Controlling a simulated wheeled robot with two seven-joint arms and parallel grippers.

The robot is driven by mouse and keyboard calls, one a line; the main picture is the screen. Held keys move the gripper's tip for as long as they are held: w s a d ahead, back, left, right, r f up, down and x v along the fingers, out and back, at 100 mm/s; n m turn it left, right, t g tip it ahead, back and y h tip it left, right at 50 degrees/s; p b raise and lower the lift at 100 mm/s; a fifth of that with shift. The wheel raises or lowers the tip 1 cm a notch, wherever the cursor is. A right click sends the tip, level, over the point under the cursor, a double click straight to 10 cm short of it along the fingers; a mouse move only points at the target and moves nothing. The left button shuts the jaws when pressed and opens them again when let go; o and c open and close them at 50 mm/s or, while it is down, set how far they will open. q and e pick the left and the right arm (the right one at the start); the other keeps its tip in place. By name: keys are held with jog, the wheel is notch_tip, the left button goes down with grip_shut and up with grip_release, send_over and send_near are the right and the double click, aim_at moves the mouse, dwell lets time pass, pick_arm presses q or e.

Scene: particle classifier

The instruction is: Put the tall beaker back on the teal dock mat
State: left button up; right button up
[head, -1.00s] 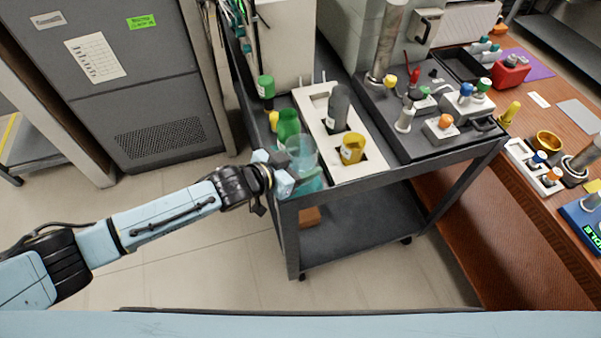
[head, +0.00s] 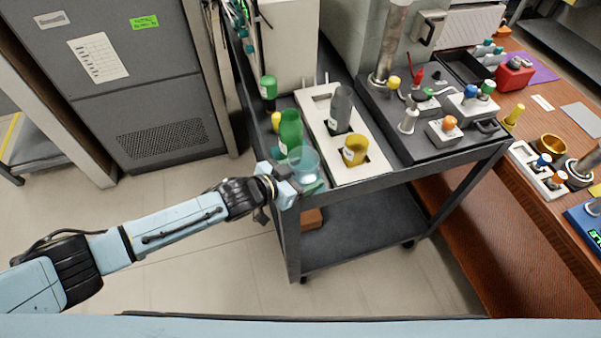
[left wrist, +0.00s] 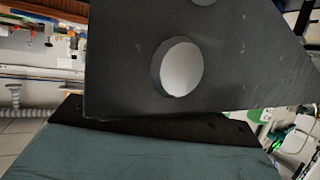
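The tall beaker (head: 303,163) is clear with a bluish tint and stands upright at the near left corner of the cart. My left gripper (head: 287,183) reaches in from the left and is shut on the beaker's near left side. The teal dock mat (head: 313,187) shows partly under and beside the beaker; the rest is hidden by the beaker and gripper. I cannot tell whether the beaker's base touches the mat. The left wrist view shows a dark plate with a round hole and a teal surface below, not the beaker clearly. My right gripper is not in view.
A green bottle (head: 290,132) stands close behind the beaker. The cart's front edge (head: 400,172) is close; open floor lies left of the cart.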

pick_arm(q)
jog(key=shift+r, duration=0.2)
jog(key=p+v, duration=0.2)
jog(key=v, duration=1)
